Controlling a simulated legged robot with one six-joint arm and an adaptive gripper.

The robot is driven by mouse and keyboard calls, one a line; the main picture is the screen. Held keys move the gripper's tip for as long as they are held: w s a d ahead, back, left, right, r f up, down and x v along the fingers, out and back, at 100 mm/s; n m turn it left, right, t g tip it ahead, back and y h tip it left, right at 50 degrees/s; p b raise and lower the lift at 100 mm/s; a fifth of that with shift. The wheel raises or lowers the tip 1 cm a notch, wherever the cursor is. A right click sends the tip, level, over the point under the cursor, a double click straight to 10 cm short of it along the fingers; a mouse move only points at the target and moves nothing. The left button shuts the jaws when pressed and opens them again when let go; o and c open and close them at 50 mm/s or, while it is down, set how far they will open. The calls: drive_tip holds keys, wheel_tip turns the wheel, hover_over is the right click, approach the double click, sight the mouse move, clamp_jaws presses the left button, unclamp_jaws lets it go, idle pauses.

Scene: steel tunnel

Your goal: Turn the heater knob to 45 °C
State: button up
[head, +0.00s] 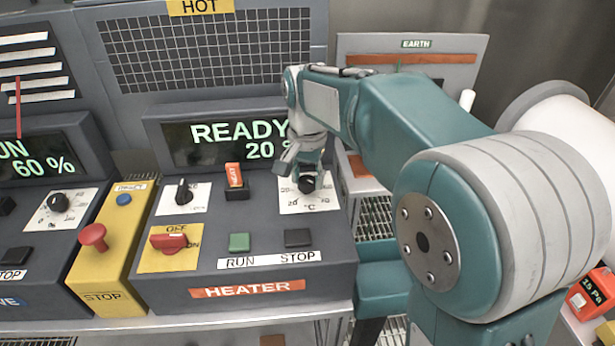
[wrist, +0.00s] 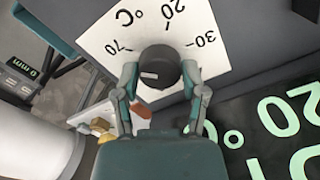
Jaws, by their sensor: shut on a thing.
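The heater knob (head: 307,186) is a dark round dial on a white temperature plate (head: 327,204) at the right of the heater panel. In the wrist view the knob (wrist: 160,66) shows a short white mark on its face, left of centre. Printed 20, 30 and 70 are readable around it; the rest of the scale is hidden. My gripper (wrist: 160,72) has one finger on each side of the knob and is shut on it. In the head view my gripper (head: 304,168) comes down on the knob from above. The heater display (head: 232,140) reads READY and 20, its end covered by my arm.
A red OFF/ON switch (head: 168,242), a black selector (head: 184,191), an orange-red heater switch (head: 234,175), a green RUN button (head: 239,241) and a black STOP button (head: 298,237) share the panel. A yellow box with a red stop button (head: 93,236) stands at left.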

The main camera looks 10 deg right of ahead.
sight(305, 179)
drive_tip(key=shift+s+f, duration=0.1)
drive_tip(key=shift+f, duration=0.05)
drive_tip(key=o, duration=1.1)
drive_tip(key=shift+a, duration=0.1)
drive_tip(key=shift+o, duration=0.2)
drive_tip(key=shift+a, duration=0.1)
wheel_tip(305, 179, up, 12)
drive_tip(key=s+d+f+n+t, duration=0.2)
drive_tip(key=s+d+f, duration=0.1)
drive_tip(key=s, duration=0.4)
drive_tip(key=s+d+f+n+t, duration=0.1)
drive_tip(key=s+d+f+n, duration=0.1)
drive_tip(key=s, duration=0.5)
drive_tip(key=s+d+f+n+t, duration=0.1)
drive_tip(key=s+d+f+t, duration=0.1)
drive_tip(key=s+d+f, duration=0.3)
drive_tip(key=s, duration=0.3)
drive_tip(key=shift+f+n+t, duration=0.3)
drive_tip(key=shift+f+n, duration=0.05)
drive_tip(key=shift+n, duration=0.05)
